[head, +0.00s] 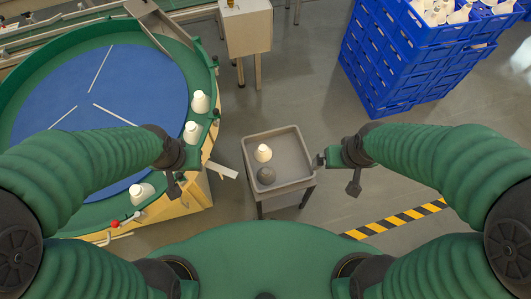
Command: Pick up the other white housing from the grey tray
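The grey tray (290,141) stands on a small stand in the middle of the head view. One white housing (263,153) is in it, left of centre. My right gripper (337,174) is just right of the tray, open and empty. Neither gripper touches the white housing.
A round blue turntable (120,85) with a green rim fills the left; several white housings (192,131) stand on its rim. Stacked blue crates (400,60) with white parts stand at the back right. A small wooden stand (247,32) is behind the tray.

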